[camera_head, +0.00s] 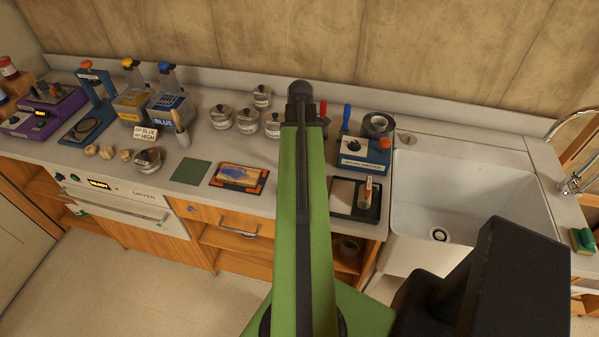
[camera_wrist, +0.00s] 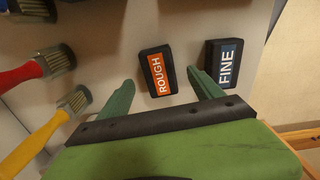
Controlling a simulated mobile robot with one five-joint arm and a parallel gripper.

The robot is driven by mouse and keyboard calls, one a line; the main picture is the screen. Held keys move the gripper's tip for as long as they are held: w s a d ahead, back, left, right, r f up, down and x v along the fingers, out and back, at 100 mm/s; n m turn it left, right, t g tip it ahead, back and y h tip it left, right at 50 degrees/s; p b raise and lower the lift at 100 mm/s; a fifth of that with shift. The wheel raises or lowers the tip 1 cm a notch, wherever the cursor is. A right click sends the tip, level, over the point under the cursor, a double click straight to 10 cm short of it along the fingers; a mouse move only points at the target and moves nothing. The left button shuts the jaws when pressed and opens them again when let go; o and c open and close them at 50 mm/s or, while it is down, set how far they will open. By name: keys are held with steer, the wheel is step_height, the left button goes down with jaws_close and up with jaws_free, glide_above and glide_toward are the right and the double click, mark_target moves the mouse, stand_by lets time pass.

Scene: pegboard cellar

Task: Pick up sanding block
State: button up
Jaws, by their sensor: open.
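Two dark sanding blocks lie on a pale surface in the wrist view. One has an orange label reading ROUGH (camera_wrist: 158,72), the other a blue label reading FINE (camera_wrist: 224,66). My gripper (camera_wrist: 162,82) is open, with green fingers apart and nothing held. The ROUGH block shows in the gap between the fingers, slightly beyond the tips. The FINE block lies to the right of the right finger. In the head view my green arm covers part of the counter, and I cannot make out the blocks or my fingers there.
Brushes with red (camera_wrist: 25,75) and yellow (camera_wrist: 40,135) handles lie left of the blocks. The surface's edge and floor are at the right. In the head view, a dark tray (camera_head: 341,207), a white sink (camera_head: 420,215) and several lidded pots (camera_head: 221,117) flank my arm.

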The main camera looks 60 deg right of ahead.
steer(key=f+b, duration=0.5)
steer(key=shift+w+f, duration=0.15)
steer(key=shift+w, duration=0.1)
steer(key=c, duration=1.5)
steer(key=shift+r, duration=0.2)
steer(key=shift+r+p, duration=0.55)
steer(key=shift+p, duration=0.05)
step_height(320, 180, up, 4)
steer(key=p, duration=0.4)
steer(key=shift+s+d+r+p, duration=0.5)
steer(key=shift+s+r+p, duration=0.45)
steer(key=shift+s, duration=0.95)
steer(key=shift+s+d+r+p, duration=0.55)
steer(key=shift+s+r+p, duration=0.45)
steer(key=shift+s, duration=0.85)
steer(key=shift+s+d+r+p, duration=0.5)
steer(key=shift+s+r+p, duration=0.45)
steer(key=shift+s, duration=0.95)
